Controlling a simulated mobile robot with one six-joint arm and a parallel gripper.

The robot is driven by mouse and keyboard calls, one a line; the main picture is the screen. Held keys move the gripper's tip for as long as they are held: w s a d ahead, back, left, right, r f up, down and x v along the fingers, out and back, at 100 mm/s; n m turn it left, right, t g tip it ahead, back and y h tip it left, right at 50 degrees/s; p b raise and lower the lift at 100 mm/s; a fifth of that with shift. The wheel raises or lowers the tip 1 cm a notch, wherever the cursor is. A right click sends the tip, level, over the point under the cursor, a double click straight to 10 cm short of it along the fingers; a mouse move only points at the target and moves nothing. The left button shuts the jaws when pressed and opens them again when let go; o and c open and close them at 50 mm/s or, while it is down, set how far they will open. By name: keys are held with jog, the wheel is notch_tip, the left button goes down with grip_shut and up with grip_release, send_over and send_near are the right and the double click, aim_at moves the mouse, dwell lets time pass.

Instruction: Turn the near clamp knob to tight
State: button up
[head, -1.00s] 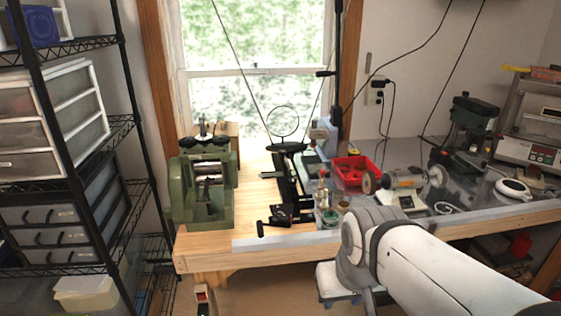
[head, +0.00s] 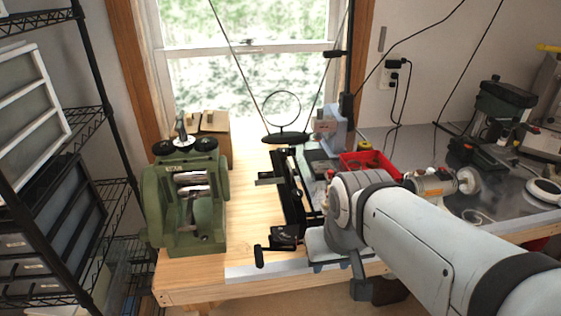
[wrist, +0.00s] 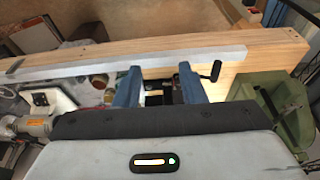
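A black clamp frame (head: 289,190) stands on the wooden workbench, running from the front edge toward the window. At its near end, a small black knob on a crank (head: 259,257) sticks out to the left; it also shows in the wrist view (wrist: 213,71), just beyond the right-hand finger. My gripper (wrist: 158,75) is open, with two blue fingers apart and nothing seen held. The dark near end of the clamp shows between and below the fingers. I cannot tell whether a finger touches it. In the head view my arm hides most of the gripper.
A green rolling mill (head: 187,200) stands left of the clamp, with bare wood between. A red bin (head: 366,160) and a bench grinder (head: 434,184) are to the right. A black wire shelf (head: 105,150) is at the far left. A light strip (head: 262,273) lines the bench front.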

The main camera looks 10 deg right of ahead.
jog(key=shift+o, duration=0.7)
jog(key=shift+w+a+r, duration=0.1)
jog(key=shift+w, duration=0.05)
jog(key=shift+o, duration=0.5)
jog(key=w+r+n+g+p, duration=0.1)
jog(key=w+r+n+p, duration=0.2)
jog(key=w, duration=0.9)
notch_tip(320, 180, up, 2)
jog(key=shift+n, duration=0.6)
jog(key=n+g+p, duration=0.2)
jog(key=n+p, duration=0.1)
jog(key=n, duration=0.2)
send_near(297, 192)
jog(key=shift+s+f, duration=0.15)
jog(key=shift+s, duration=0.05)
jog(key=shift+w+f, duration=0.15)
jog(key=shift+w, duration=0.05)
jog(key=shift+w+f+p, duration=0.1)
jog(key=shift+f+p, duration=0.35)
jog(key=shift+f, duration=3.45)
